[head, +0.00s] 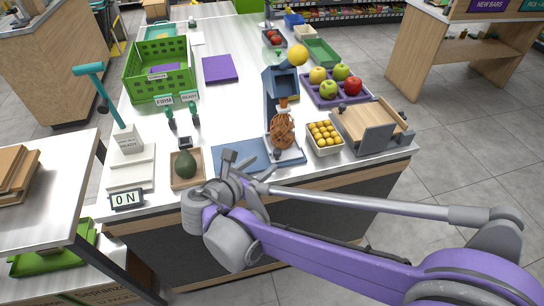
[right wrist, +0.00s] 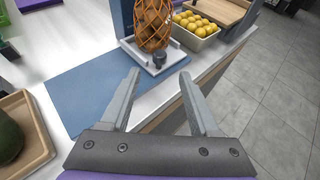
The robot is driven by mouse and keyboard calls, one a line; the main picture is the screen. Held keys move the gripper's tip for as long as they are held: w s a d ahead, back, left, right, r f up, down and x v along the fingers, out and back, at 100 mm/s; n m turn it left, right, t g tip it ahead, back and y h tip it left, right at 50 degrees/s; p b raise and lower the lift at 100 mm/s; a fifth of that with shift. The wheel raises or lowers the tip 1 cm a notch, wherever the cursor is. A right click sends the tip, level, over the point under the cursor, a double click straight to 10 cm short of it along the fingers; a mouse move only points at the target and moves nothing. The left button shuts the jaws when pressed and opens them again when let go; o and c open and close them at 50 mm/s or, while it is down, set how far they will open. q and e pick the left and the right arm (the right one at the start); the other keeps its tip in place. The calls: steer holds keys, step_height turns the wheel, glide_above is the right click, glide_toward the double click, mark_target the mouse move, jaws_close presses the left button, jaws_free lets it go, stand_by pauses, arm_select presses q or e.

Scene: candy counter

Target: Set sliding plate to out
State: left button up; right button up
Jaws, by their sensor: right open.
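The sliding plate is a pale grey plate (head: 294,154) at the foot of a blue upright stand (head: 283,88). It also shows in the right wrist view (right wrist: 168,66), with a small dark knob (right wrist: 160,60) at its front edge. An orange net bag of brown items (head: 282,130) is above the plate and covers part of it. My right gripper (head: 252,164) is open and empty over the counter's front edge. In the right wrist view its fingers (right wrist: 160,80) point toward the plate, with the knob just beyond the gap between them. I see no contact. My left gripper is out of view.
A blue mat (head: 240,153) lies left of the plate. A tray with an avocado (head: 186,182) is left of my gripper. A bowl of yellow balls (head: 325,151) and a wooden board on a stand (head: 371,125) are on the right. The aisle floor in front is clear.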

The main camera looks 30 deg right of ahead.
mark_target(275, 154)
steer(key=x, duration=0.7)
steer(key=shift+w+d+f+b, duration=0.15)
steer(key=shift+d+f+b, duration=0.05)
steer(key=shift+d+b, duration=0.1)
steer(key=shift+a, duration=0.1)
jaws_close()
stand_by(0.9)
